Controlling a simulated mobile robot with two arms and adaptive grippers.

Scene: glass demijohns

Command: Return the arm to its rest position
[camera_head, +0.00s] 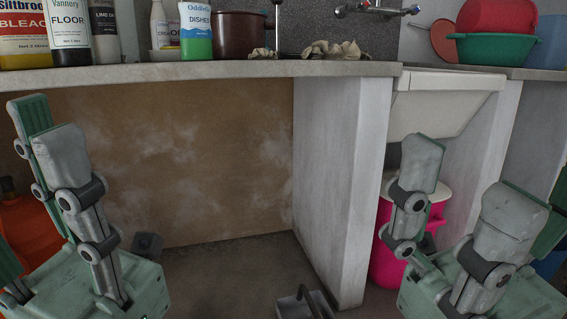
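My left gripper (48,140) is at the left edge, fingers pointing up in front of the space under the counter. Its fingers look spread, with nothing between them; part of it is cut off by the picture edge. My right gripper (465,195) is at the lower right, fingers pointing up and apart, holding nothing visible. It stands in front of the pink bucket (385,250) and hides part of it. The upper parts of both arms are out of view. No glass demijohn shows.
The counter (210,71) carries bottles, a brown pot (240,36) and a green basin (492,49). A white sink (447,100) and an upright grey wall panel (335,170) stand right of centre. An orange container (30,232) is at the left.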

